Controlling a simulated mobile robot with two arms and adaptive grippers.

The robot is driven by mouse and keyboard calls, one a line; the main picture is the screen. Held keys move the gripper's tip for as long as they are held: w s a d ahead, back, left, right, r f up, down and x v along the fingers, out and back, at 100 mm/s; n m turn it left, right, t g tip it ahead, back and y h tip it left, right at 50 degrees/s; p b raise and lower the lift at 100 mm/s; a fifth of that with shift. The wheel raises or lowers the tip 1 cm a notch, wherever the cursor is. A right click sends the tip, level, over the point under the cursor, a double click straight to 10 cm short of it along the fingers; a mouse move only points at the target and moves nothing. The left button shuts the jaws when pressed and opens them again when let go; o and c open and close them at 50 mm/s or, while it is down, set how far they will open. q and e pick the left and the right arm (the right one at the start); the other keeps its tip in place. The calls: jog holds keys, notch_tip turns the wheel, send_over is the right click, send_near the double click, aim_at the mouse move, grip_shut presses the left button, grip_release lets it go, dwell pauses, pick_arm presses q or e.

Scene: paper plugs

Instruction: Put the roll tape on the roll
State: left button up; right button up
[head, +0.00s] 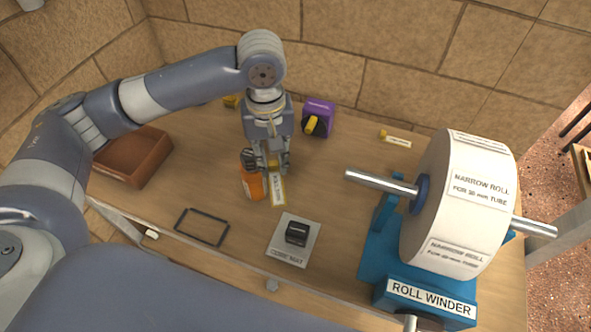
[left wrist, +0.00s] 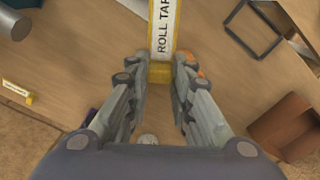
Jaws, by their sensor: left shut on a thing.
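The roll tape (head: 278,190) is a white label strip with a yellow end block; its lettering, partly cut off, shows in the left wrist view (left wrist: 164,35). My left gripper (head: 271,164) points down over the table and is shut on its yellow block (left wrist: 160,73). I cannot tell whether the strip touches the table. The roll (head: 455,200) is a large white paper cylinder marked "NARROW ROLL", on a metal shaft at the right. My left gripper is well to the left of it. My right gripper is not in view.
The roll sits on a blue roll winder (head: 425,290). An orange cylinder (head: 253,185) stands close beside the gripper. A core mat (head: 292,250) with a black piece, a dark frame (head: 202,227), a brown tray (head: 135,160), a purple box (head: 319,112) and another yellow-ended label (head: 397,139) lie around.

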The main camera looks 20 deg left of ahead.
pick_arm(q)
jog(key=shift+w+n, duration=0.2)
jog(key=shift+n, duration=0.1)
jog(key=w+a+f+n+p, duration=0.25)
jog(key=w+f+n, duration=0.45)
jog(key=n, duration=0.4)
jog(key=f, duration=0.3)
jog(key=f+p, duration=0.1)
jog(key=f, duration=0.5)
jog(key=shift+w+d, duration=0.4)
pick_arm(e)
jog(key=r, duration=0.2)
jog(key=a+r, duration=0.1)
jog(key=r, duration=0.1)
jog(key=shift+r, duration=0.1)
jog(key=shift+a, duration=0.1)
pick_arm(q)
jog(key=o, duration=0.7)
jog(key=shift+f+p, duration=0.1)
jog(key=shift+p, duration=0.2)
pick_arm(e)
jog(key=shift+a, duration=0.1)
